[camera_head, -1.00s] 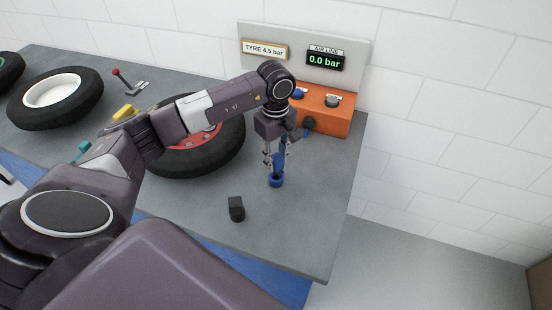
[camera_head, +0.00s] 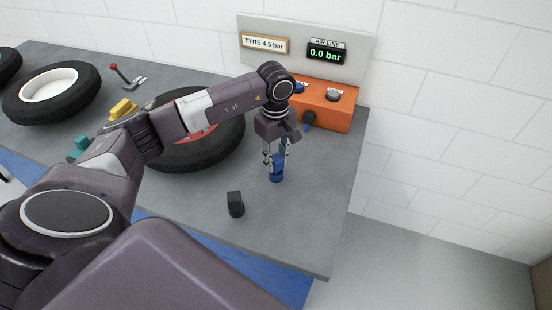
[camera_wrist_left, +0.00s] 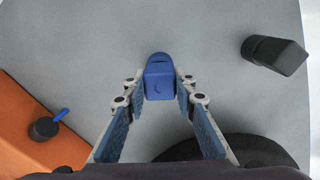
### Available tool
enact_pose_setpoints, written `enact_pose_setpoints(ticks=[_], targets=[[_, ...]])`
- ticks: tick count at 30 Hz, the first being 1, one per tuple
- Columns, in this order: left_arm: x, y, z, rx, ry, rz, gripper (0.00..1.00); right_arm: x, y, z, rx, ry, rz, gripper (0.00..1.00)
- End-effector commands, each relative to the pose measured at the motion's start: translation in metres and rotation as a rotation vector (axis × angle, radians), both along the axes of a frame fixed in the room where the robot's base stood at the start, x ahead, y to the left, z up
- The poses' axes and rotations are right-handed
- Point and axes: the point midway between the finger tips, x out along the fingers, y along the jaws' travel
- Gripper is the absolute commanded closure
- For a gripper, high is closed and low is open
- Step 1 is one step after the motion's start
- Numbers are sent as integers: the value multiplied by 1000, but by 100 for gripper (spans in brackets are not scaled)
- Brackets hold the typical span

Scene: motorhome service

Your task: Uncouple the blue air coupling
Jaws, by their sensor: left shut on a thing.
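The blue air coupling (camera_head: 277,174) is a small upright blue piece at the bench's front right, with my left gripper (camera_head: 276,163) pointing down onto it. In the left wrist view the coupling (camera_wrist_left: 159,80) sits between the tips of my left gripper (camera_wrist_left: 160,88), which is shut on it. I cannot tell whether its underside touches the bench. The orange air line box (camera_head: 340,112) stands behind, with a black outlet (camera_head: 309,119) and a blue lever (camera_wrist_left: 61,114) on its front. My right gripper is not in view.
A tyre with a red hub (camera_head: 200,158) lies partly behind my arm. The air line display (camera_head: 326,54) reads 0.0 bar. The bench's right edge is close.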

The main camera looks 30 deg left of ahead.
Motion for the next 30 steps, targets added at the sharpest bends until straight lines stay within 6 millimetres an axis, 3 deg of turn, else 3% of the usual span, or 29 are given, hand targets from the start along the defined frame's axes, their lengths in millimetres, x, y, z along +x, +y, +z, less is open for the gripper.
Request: enact_pose_setpoints(ticks=[10,11,16,25,30], targets=[[0,0,-12,0,0,0,100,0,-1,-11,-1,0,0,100],[0,0,-11,0,0,0,74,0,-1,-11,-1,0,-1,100],[0,0,-10,0,0,0,55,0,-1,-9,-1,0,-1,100],[0,0,-9,0,0,0,54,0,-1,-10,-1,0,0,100],[1,0,8,1,-4,-1,54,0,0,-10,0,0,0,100]])
